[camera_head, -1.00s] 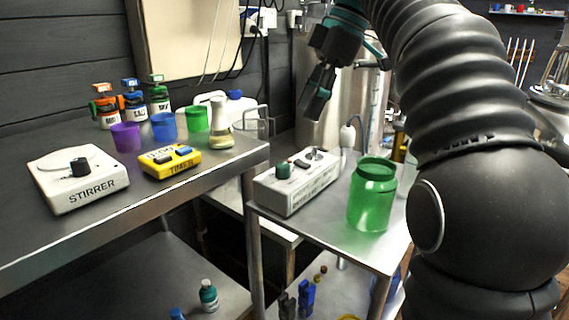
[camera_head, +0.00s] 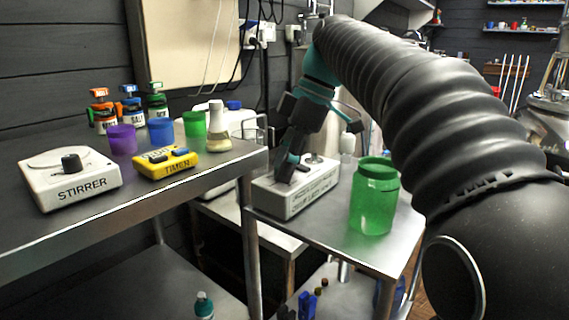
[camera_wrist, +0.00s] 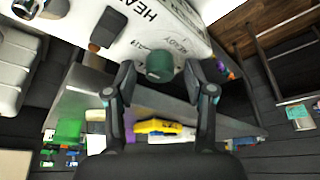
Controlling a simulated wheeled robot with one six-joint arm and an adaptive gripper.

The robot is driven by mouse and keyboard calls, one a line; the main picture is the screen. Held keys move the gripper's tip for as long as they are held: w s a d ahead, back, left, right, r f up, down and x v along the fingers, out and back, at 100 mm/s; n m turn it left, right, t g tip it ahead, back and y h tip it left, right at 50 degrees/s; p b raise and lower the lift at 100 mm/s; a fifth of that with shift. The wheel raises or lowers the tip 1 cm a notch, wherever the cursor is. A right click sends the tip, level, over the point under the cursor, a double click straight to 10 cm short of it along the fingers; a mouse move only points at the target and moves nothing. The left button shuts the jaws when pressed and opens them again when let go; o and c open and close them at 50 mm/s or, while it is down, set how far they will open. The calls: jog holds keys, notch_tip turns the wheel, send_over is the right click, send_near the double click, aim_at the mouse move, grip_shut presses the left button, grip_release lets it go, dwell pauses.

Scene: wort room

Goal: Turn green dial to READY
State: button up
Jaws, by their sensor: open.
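The green dial (camera_wrist: 160,66) sits on a white control box (camera_wrist: 120,45), with the word READY printed just beyond it in the wrist view. In the head view the white box (camera_head: 300,205) stands on the right metal table. My gripper (camera_wrist: 162,90) is open, with one finger on each side of the dial in the wrist view; I cannot tell whether either finger touches it. In the head view my gripper (camera_head: 286,170) points down over the box and hides the dial.
A green jar (camera_head: 374,200) stands right of the box. A dark lever (camera_wrist: 108,28) is on the box beside the dial.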

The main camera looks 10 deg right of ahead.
grip_shut()
jog(key=m+t, duration=0.1)
jog(key=m, duration=0.3)
jog(key=shift+s+t, duration=0.15)
jog(key=shift+t, duration=0.25)
jog(key=m+t+h+p, duration=0.1)
jog(key=m, duration=0.4)
jog(key=shift+s+a, duration=0.1)
jog(key=m+t+h+p, duration=0.1)
jog(key=m+h, duration=0.1)
jog(key=m, duration=0.3)
jog(key=shift+a+r+p, duration=0.1)
jog(key=shift+p, duration=0.2)
jog(key=shift+m+t+h+p, duration=0.3)
jog(key=shift+m+h+p, duration=0.35)
jog(key=shift+m, duration=1.25)
